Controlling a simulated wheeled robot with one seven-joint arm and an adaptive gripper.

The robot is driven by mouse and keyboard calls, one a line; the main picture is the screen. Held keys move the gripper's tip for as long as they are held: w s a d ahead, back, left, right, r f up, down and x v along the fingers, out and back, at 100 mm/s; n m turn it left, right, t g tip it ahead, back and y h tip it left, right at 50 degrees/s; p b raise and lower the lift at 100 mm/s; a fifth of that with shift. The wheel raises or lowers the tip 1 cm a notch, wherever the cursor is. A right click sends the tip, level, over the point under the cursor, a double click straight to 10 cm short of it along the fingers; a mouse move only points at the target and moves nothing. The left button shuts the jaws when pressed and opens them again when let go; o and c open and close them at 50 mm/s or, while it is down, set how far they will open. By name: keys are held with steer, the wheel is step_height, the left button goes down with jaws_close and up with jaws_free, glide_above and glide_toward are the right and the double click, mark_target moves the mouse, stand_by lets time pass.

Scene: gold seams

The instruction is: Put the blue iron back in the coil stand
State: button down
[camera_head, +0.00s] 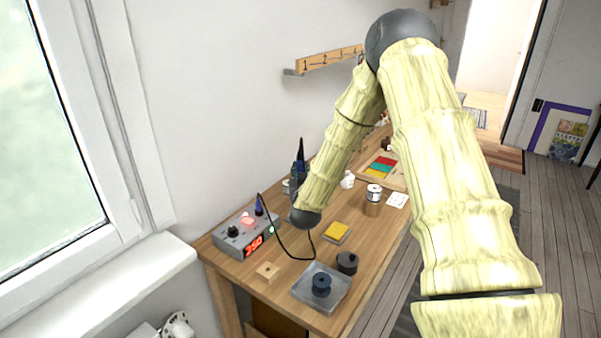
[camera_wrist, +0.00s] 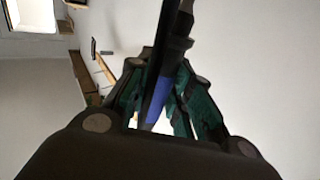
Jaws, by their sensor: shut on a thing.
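My gripper (camera_head: 298,178) is above the back of the wooden bench, partly hidden by my own arm in the head view. In the wrist view its green-padded fingers (camera_wrist: 165,85) are closed around the blue iron (camera_wrist: 158,112), whose blue band shows between them. In the head view the iron (camera_head: 301,150) stands roughly upright, its dark narrow end pointing up. I cannot clearly make out the coil stand. A small dark blue pointed thing (camera_head: 258,206) stands by the grey control station (camera_head: 245,234), and I cannot tell what it is.
A black cable loops over the bench (camera_head: 250,290). A numbered rack (camera_head: 330,60) is on the wall.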

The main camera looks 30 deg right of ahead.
steer(key=shift+f+b, duration=1.75)
steer(key=shift+f, duration=0.65)
stand_by(1.3)
steer(key=c, duration=0.7)
jaws_free()
steer(key=shift+r, duration=0.15)
steer(key=shift+r+p, duration=1.8)
steer(key=shift+r, duration=1.6)
